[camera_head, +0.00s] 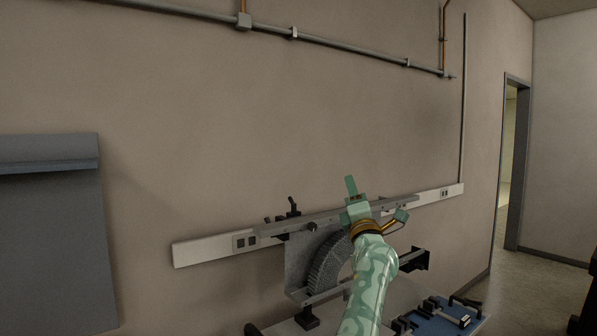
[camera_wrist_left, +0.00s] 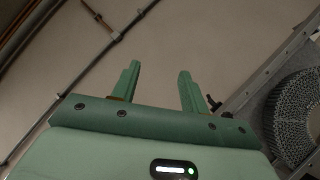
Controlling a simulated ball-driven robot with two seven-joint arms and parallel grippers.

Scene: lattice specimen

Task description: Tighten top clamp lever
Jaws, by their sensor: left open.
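A grey curved lattice specimen (camera_head: 325,265) stands in a fixture against the wall, below a long grey top bar (camera_head: 280,228). A black clamp lever (camera_head: 293,207) sticks up at the bar's left part, and a dark round knob (camera_head: 312,227) sits on its front. My left gripper (camera_head: 376,200) is open and empty, in front of the bar's right part, which my arm partly hides. In the left wrist view its fingers (camera_wrist_left: 157,85) are apart with only wall between them. The lattice (camera_wrist_left: 290,125) and a small black lever (camera_wrist_left: 214,104) show to their right. My right gripper is out of view.
A white socket rail (camera_head: 205,250) runs along the wall behind the fixture. A blue tray (camera_head: 440,322) with black-handled items lies at the lower right. A grey panel (camera_head: 50,240) hangs at left. The wall above the fixture is clear up to the pipes (camera_head: 340,44).

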